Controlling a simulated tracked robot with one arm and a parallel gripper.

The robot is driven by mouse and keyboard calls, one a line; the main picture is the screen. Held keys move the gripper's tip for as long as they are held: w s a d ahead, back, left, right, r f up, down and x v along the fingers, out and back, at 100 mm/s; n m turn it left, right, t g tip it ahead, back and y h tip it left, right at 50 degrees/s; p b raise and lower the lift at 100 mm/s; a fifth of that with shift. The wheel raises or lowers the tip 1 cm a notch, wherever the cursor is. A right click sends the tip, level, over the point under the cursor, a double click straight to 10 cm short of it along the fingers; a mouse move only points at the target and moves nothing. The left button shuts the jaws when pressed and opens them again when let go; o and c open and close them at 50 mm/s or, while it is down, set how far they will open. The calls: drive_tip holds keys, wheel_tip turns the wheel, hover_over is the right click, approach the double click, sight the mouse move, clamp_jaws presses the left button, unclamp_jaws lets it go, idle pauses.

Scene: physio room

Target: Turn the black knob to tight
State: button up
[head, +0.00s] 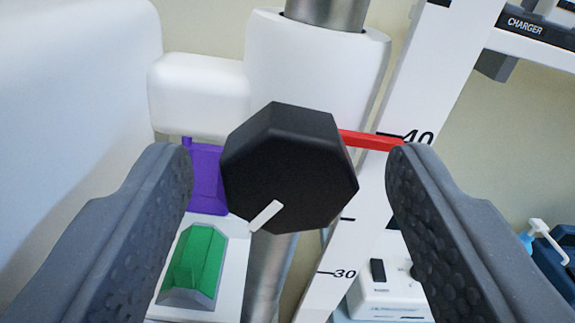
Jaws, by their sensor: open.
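The black knob (290,160) is faceted and sits in the middle of the head view, facing me. A white mark on its face points to the lower left. My gripper (291,165) is open, with one dark finger on each side of the knob. Gaps show between the knob and both fingers, and it holds nothing. The knob hides part of the white housing (310,70) and the metal column (268,270) behind it. No "tight" label is readable here.
A red pointer (371,140) lies near 40 on a white scale (345,240). A purple part (206,178) and a green block (195,262) are left of the knob. A white device (385,293) is low right. A charger shelf (535,30) is upper right.

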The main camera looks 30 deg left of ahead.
drive_tip(key=c, duration=1)
